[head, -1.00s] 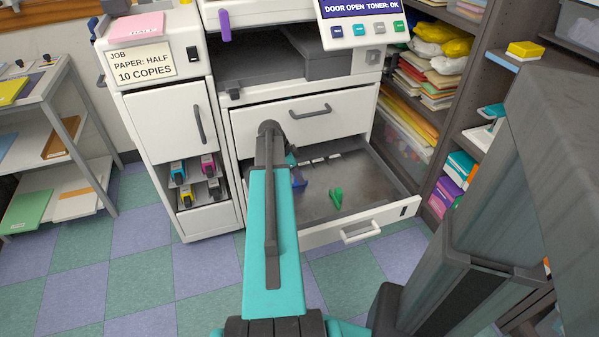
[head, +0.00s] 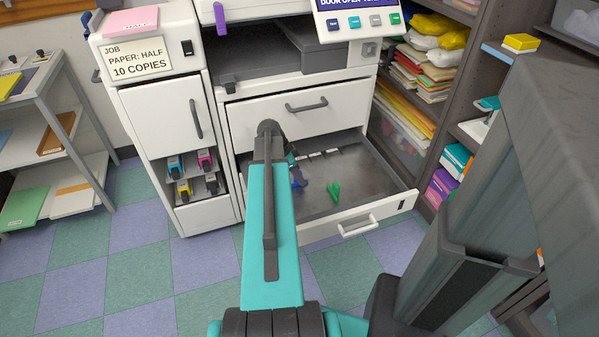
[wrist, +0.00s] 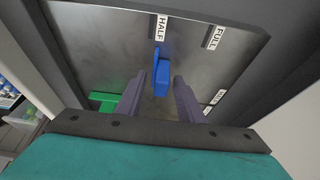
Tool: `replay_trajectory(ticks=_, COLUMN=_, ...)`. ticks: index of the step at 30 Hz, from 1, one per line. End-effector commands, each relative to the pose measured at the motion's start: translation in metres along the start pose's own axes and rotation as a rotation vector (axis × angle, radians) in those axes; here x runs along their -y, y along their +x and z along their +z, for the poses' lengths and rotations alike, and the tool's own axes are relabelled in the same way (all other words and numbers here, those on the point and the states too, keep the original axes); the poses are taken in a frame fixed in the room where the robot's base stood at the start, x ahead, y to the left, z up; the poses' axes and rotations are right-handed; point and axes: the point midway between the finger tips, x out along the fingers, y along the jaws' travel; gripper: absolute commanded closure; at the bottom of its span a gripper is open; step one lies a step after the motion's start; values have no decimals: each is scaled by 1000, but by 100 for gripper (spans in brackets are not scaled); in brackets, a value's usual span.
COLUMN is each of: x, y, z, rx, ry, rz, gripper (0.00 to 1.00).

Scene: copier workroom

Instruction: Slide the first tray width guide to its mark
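The blue width guide (wrist: 162,79) stands on the grey floor of the open paper tray (wrist: 205,72), just below the HALF label (wrist: 161,28) in the wrist view. A green guide (wrist: 104,98) is at the left of that view, and it also shows in the head view (head: 334,191). My gripper (wrist: 160,82) is open, with one finger on each side of the blue guide and a visible gap to each. In the head view my arm partly hides the blue guide (head: 298,181).
A FULL label (wrist: 214,37) is right of the HALF label. The tray's front panel (head: 318,234) and side walls surround the guides. A closed drawer (head: 290,112) is above. Shelves (head: 447,140) stand close on the right. Toner cartridges (head: 183,188) are in the left cabinet.

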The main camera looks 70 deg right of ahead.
Motion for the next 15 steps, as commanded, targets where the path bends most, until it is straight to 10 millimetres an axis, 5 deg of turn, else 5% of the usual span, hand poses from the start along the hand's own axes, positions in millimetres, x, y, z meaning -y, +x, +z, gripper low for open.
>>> replay_trajectory(ticks=8, x=0, y=-5, z=0, rx=0, ry=0, rz=0, gripper=66)
replay_trajectory(ticks=15, x=0, y=-29, z=0, rx=0, ry=-1, rz=-2, gripper=66)
